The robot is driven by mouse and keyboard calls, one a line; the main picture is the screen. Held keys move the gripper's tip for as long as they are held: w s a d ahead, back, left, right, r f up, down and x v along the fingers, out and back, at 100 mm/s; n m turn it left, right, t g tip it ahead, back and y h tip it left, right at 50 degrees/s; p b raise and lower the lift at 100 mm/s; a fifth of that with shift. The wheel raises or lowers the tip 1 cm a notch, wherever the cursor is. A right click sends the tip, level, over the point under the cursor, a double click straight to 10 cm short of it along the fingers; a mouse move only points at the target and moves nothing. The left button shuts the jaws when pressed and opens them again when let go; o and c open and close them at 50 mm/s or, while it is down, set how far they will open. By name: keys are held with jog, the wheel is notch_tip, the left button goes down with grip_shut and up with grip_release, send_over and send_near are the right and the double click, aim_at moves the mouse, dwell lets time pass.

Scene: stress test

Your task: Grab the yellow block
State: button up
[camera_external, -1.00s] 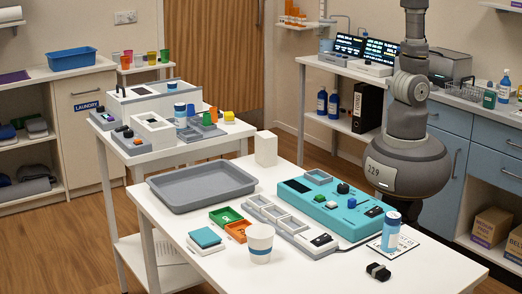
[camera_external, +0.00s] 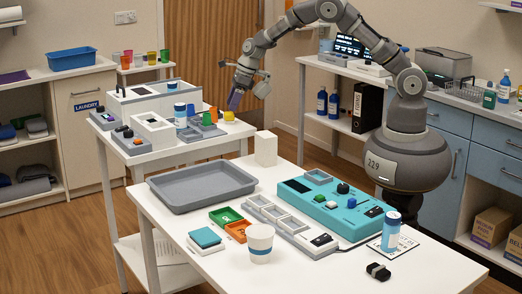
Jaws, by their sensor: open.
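The yellow block (camera_external: 229,116) is small and sits at the right end of the back white table, beside a grey compartment tray (camera_external: 203,130). My gripper (camera_external: 246,96) hangs above and a little to the right of the yellow block. Its jaws are open and nothing shows between them. A bluish-purple part at its left side hangs just over the block in the picture. The gripper looks apart from the block, but the exact gap in depth is hard to tell.
Close to the block stand small coloured pieces, a blue-and-white bottle (camera_external: 180,115) and a white box (camera_external: 152,131). The front table (camera_external: 187,280) holds a grey tray (camera_external: 202,168), a teal panel (camera_external: 330,205) and a paper cup (camera_external: 260,257). Open floor lies behind the tables.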

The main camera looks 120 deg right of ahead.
aim_at(228, 113)
jog(key=b+x, duration=0.3)
jog(key=x, duration=0.2)
jog(key=shift+w+d+f, duration=0.1)
jog(key=shift+d+f, duration=0.1)
jog(key=shift+f, duration=0.1)
jog(key=shift+r, duration=0.1)
jog(key=c, duration=0.7)
